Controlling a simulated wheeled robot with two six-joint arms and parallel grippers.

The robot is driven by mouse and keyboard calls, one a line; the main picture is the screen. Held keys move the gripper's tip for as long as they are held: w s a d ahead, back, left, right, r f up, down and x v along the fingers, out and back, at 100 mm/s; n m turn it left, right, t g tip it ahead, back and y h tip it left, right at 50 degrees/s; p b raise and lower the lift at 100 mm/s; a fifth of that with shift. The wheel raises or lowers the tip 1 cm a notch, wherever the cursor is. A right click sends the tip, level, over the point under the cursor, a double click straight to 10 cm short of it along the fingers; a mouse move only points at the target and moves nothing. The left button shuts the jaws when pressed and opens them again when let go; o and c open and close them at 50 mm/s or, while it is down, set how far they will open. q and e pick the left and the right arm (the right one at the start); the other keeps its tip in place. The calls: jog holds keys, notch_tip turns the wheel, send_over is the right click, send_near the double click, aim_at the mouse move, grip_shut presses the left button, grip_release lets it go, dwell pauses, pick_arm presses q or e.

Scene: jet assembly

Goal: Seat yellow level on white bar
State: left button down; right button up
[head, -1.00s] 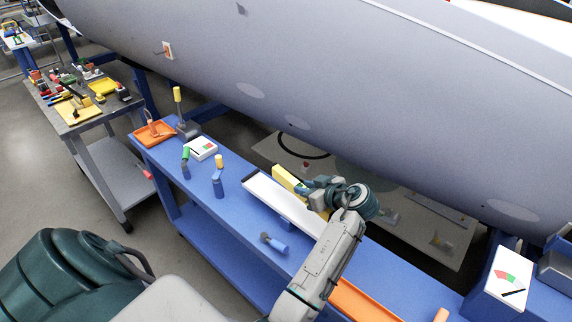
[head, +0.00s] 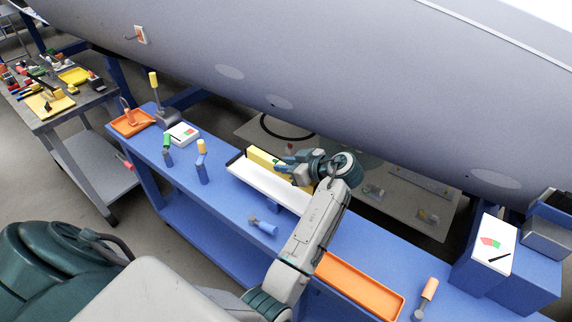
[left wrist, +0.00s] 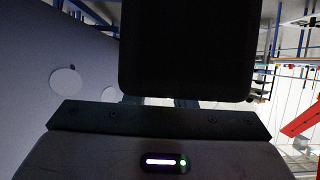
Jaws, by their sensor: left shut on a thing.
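The yellow level (head: 264,160) shows along the far long edge of the white bar (head: 262,183), roughly in line with it. The white bar lies on the blue bench. My left gripper (head: 287,168) is shut on the yellow level at its right part, which the gripper covers. I cannot tell whether the level touches the bar or hangs just above it. In the left wrist view a large dark block fills the upper middle and hides the jaws and the level. My right gripper is not in view.
The blue bench (head: 222,206) also bears a blue-handled tool (head: 263,227), an orange tray (head: 360,287), a white gauge box (head: 182,133) and yellow- and green-topped tools. A large grey fuselage (head: 330,75) hangs low behind the bench. A grey cart stands left.

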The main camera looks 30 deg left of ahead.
aim_at(286, 178)
pick_arm(q)
notch_tip(286, 178, down, 3)
jog(key=shift+a+r+b, duration=0.1)
jog(key=shift+r+b, duration=0.1)
jog(key=shift+b, duration=0.7)
notch_tip(286, 178, down, 3)
jog(key=b, duration=0.3)
jog(key=shift+f+b, duration=0.25)
jog(key=shift+b, duration=0.05)
jog(key=c, duration=1.2)
grip_release()
jog(key=shift+o, duration=0.4)
